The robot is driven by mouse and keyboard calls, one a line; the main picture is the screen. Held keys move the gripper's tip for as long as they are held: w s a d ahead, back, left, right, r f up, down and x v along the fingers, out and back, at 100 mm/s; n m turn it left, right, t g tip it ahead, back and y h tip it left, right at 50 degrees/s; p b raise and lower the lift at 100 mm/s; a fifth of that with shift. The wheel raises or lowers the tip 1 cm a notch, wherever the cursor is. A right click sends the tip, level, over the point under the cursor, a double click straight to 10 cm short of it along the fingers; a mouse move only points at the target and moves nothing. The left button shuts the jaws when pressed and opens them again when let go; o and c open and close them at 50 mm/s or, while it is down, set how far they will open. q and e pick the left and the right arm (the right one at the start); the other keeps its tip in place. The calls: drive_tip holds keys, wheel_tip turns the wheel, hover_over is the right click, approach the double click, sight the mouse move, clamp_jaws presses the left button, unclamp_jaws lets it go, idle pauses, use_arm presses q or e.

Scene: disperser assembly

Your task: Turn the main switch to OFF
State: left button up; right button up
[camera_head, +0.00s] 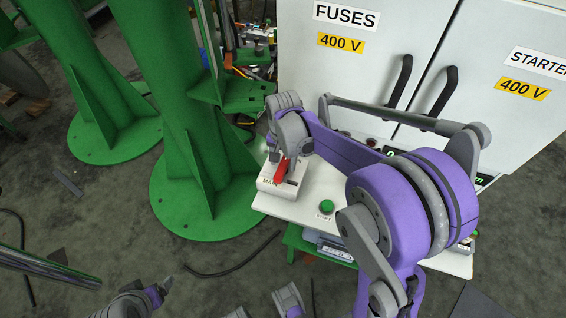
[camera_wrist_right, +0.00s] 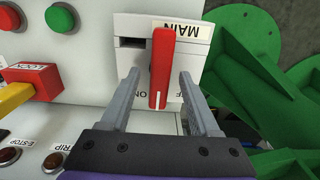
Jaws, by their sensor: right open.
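The main switch is a white box (camera_head: 268,187) labelled MAIN with a red handle (camera_head: 281,172), on the near left corner of a white panel. In the right wrist view the red handle (camera_wrist_right: 162,50) stands lengthwise, its white-marked end by the ON label; the OFF label, to its right, is partly covered. My right gripper (camera_wrist_right: 158,76) is open, with one finger on each side of the handle and a visible gap to each. What seems to be my left gripper (camera_head: 166,287) is at the bottom edge of the head view, away from the switch; its jaws are unclear.
A green START button (camera_head: 326,207) sits right of the switch. The wrist view shows a red block (camera_wrist_right: 35,85), a yellow part (camera_wrist_right: 14,97) and an E-STOP label. A green column (camera_head: 180,100) stands close left. A cabinet (camera_head: 310,75) with black handles rises behind.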

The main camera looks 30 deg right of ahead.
drive_tip(key=shift+f, duration=0.4)
clamp_jaws()
